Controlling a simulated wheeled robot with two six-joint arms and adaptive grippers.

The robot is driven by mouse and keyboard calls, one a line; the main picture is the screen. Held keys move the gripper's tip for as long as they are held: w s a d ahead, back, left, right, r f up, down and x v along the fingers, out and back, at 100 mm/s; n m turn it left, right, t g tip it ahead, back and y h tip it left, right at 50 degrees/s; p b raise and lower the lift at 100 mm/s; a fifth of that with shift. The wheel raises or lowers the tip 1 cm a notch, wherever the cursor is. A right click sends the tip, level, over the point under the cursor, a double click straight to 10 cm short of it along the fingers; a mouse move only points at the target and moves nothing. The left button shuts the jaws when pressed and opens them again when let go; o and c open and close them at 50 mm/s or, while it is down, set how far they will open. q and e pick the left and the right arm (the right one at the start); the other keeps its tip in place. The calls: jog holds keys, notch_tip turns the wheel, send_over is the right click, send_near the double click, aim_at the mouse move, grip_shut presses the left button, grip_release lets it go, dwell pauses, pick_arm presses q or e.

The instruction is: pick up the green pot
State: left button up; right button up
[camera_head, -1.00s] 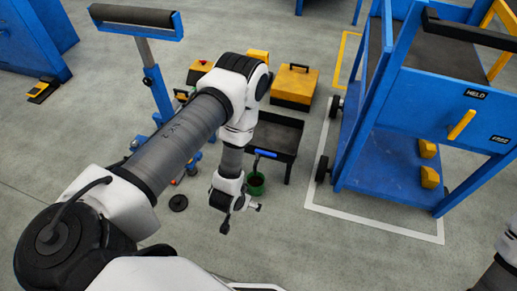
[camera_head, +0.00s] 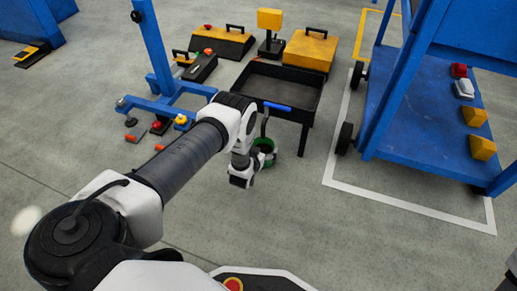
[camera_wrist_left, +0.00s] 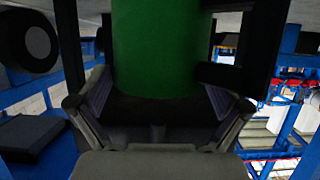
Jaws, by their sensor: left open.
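The green pot (camera_head: 268,147) stands by the near right leg of a black tray table, partly hidden by my left wrist in the head view. A thin dark rod with a blue handle (camera_head: 277,106) rises above it. My left gripper (camera_head: 243,178) is low, at the pot's near left side. In the left wrist view the green pot (camera_wrist_left: 160,45) fills the upper middle, in front of the palm. My left gripper (camera_wrist_left: 158,95) is open, with one finger on each side of the pot. I cannot tell whether they touch it. My right gripper is out of view.
The black tray table (camera_head: 278,85) stands just behind the pot. A blue cart (camera_head: 415,135) is on the right, inside a white floor line. A blue stand (camera_head: 160,75) and small loose parts are at left. The near floor is open.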

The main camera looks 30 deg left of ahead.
aim_at(267, 145)
pick_arm(q)
jog(key=b+x, duration=0.1)
jog(key=x, duration=0.1)
jog(key=shift+w+f, duration=0.2)
jog(key=shift+f, duration=0.05)
jog(key=shift+r, duration=0.2)
jog(key=c, duration=1.5)
